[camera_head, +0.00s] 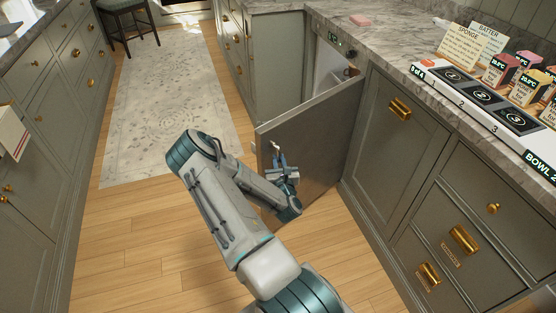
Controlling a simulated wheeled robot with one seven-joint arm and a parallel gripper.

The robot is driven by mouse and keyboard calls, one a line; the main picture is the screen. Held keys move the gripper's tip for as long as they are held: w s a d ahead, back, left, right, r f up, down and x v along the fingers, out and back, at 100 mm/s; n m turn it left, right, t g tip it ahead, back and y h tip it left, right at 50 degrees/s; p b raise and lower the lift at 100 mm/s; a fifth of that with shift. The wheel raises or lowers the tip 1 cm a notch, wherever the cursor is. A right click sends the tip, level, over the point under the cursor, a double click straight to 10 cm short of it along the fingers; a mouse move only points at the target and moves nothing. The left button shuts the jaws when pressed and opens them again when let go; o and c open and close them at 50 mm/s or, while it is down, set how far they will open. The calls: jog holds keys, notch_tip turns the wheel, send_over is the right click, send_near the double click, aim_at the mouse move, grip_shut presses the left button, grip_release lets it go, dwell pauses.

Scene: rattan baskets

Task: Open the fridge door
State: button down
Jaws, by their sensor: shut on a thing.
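The fridge door (325,140) is a grey-green panel under the counter, swung well out from the cabinet front into the aisle. Its outer face is toward me, and it joins the cabinet on the right. The lit white fridge interior (328,62) shows behind the door's top edge. My gripper (277,156) is at the door's outer face near the free left edge, shut on the door handle (275,147). The fingers and my wrist hide most of the handle. My arm hides the door's lower left part.
Grey-green cabinets with brass handles line both sides. The marble counter (400,45) on the right holds a tray (475,98) with small boxes and cards, and a pink block (360,20). A pale rug (170,100) and bare wood floor (130,235) lie clear left of the door. A stool (127,8) stands far back.

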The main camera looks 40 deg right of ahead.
jog(key=shift+s+d, duration=0.1)
dwell(0.3)
jog(key=c, duration=1.5)
grip_release()
jog(key=shift+s, duration=0.1)
jog(key=shift+s+a, duration=0.3)
jog(key=v, duration=1.3)
jog(key=shift+d, duration=0.15)
